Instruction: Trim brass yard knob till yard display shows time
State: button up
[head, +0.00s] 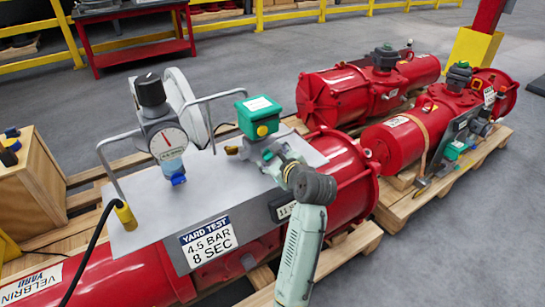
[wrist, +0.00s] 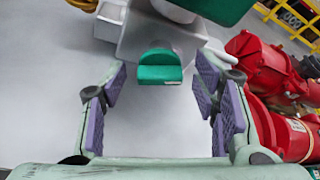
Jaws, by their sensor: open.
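The yard display (head: 282,211) is a dark box on the front of the grey plate; its small readout is partly behind my arm and too small to read. A small brass-coloured part (head: 232,150), which may be the brass knob, shows left of the valve block under the green box (head: 257,114). My gripper (head: 272,158) is beside that block, mostly hidden by my wrist. In the wrist view my gripper (wrist: 162,92) is open, its purple pads apart. A green half-round knob (wrist: 159,72) appears between them, beyond the fingertips; I see no contact.
A dial gauge (head: 168,143) with a black-topped regulator stands left on the plate (head: 190,205), between grey bar handles. A sign (head: 208,242) reads "YARD TEST 4.5 BAR 8 SEC". More red actuators (head: 420,140) lie on pallets at right.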

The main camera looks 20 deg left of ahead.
jog(key=shift+c, duration=0.4)
jog(key=c, duration=1.1)
jog(key=shift+s+f+n+t, duration=0.1)
jog(key=shift+n+t, duration=0.3)
jog(key=shift+n, duration=0.3)
jog(key=shift+n+t+h, duration=0.3)
jog(key=shift+n, duration=0.1)
jog(key=o, duration=1.2)
